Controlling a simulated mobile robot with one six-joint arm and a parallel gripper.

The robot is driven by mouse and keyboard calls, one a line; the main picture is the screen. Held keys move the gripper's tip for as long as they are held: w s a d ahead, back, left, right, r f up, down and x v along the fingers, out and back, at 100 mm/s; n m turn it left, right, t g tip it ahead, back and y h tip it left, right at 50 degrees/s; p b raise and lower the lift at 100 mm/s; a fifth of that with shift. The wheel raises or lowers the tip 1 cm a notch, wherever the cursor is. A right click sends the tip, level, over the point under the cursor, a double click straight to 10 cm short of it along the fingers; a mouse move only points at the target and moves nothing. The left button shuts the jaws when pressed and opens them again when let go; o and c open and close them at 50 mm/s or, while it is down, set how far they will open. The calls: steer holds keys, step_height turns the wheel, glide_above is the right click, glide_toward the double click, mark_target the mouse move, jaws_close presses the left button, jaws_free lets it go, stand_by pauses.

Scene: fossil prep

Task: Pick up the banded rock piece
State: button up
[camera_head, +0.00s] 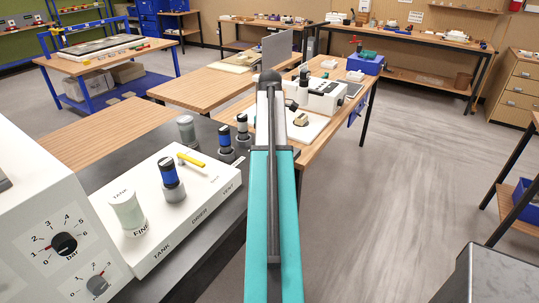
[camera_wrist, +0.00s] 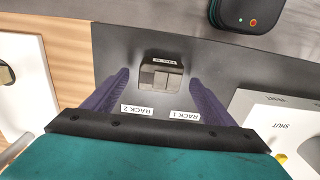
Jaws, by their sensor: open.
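I cannot make out for certain a banded rock piece in either view. A small beige lump (camera_head: 300,119) lies on a white board (camera_head: 309,130) just right of my arm in the head view; it is too small to tell if it is banded. My gripper (camera_wrist: 156,80) is open, its two purple fingers wide apart over a dark bench surface. A small black block with a grey split top (camera_wrist: 160,77) shows between the fingers, apart from them. In the head view my teal arm hides the gripper.
Labels RACK 2 (camera_wrist: 136,110) and RACK 1 (camera_wrist: 187,115) lie on the dark surface. A white panel marked SHUT (camera_wrist: 275,120) is at right, a dark rounded device (camera_wrist: 238,14) at top. In the head view, blue-and-black knobs (camera_head: 171,177) stand left; open floor (camera_head: 400,170) lies right.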

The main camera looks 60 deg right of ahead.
steer(key=shift+f+p, duration=0.35)
steer(key=shift+f, duration=1)
steer(key=c, duration=1.4)
